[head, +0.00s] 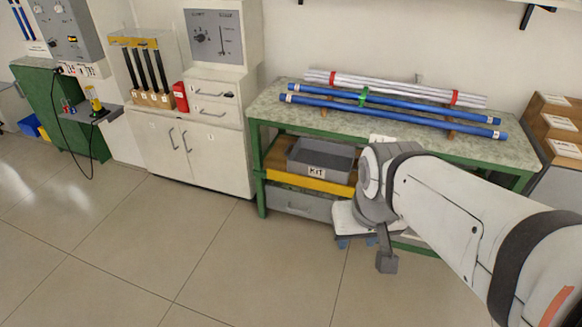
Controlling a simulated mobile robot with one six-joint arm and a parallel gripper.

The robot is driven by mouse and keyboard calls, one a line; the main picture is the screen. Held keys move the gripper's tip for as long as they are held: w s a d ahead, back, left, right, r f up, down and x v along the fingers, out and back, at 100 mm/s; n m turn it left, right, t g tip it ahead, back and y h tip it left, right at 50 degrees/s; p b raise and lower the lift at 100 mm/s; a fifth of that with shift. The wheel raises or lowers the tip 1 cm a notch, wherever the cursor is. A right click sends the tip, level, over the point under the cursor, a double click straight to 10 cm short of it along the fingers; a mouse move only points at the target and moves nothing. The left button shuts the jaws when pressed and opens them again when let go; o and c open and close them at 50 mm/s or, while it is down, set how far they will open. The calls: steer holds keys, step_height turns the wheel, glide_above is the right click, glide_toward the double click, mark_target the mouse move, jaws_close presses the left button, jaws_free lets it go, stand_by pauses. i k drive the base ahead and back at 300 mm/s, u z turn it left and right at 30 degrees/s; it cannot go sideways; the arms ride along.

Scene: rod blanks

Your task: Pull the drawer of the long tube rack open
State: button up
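The long bench rack (262,112) has a green frame and a speckled top carrying long tubes. Under its top, a grey bin marked KIT (325,158) sits above a yellow front (310,184). A grey drawer front (298,203) with a handle lies below that and looks shut. I cannot tell for sure which front is the named drawer. My gripper (357,242) is in front of the rack's lower right, pointing down, with two blue fingertips apart and nothing seen between them. My arm hides the right part of the drawer front.
Blue tubes (390,113) and white tubes with red bands (395,88) lie on the top. A white cabinet (208,160) with drawers stands at left. Black rods (151,70) stand upright there. Brown boxes (560,120) are at right. The tiled floor (215,260) in front is clear.

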mark_target(279, 198)
steer(key=u, duration=0.35)
steer(key=i, duration=0.95)
